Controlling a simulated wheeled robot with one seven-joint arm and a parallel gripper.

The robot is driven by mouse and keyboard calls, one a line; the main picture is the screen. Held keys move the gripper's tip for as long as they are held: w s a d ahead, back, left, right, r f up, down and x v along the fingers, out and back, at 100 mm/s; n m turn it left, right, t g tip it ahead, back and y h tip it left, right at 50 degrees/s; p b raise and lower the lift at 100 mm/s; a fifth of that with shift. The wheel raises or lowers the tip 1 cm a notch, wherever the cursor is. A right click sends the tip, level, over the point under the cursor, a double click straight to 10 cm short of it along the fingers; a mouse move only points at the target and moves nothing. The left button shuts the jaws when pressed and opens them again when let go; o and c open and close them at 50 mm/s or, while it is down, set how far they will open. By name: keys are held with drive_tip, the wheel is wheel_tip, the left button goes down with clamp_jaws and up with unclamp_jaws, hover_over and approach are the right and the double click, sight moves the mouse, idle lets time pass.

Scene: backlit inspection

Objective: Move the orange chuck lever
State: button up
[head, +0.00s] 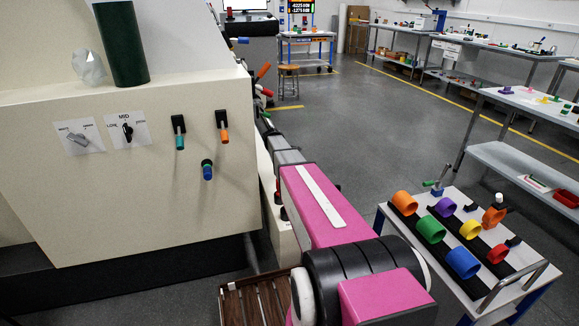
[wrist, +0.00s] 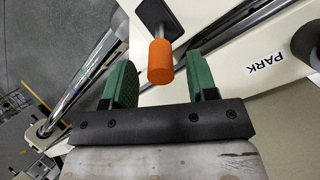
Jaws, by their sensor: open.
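In the wrist view an orange cylindrical lever handle (wrist: 161,62) stands out from a black mount (wrist: 157,17) on a pale surface. My gripper (wrist: 159,66) is open, with one green finger on each side of the orange handle. Gaps show between the handle and both fingers; I see no contact. In the head view an orange-tipped lever (head: 264,70) stands beyond the cream machine's right edge, near the far end of my arm. I cannot tell for sure that it is the same lever. The gripper is not clearly visible in the head view.
Chrome rods (wrist: 93,72) cross the wrist view beside the gripper. A "PARK" label (wrist: 266,61) and a dark knob (wrist: 306,43) lie right. The machine's front panel (head: 110,205) carries another orange-handled lever (head: 222,130). A cart (head: 480,285) with coloured cylinders stands right.

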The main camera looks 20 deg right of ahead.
drive_tip(key=shift+x, duration=0.95)
clamp_jaws()
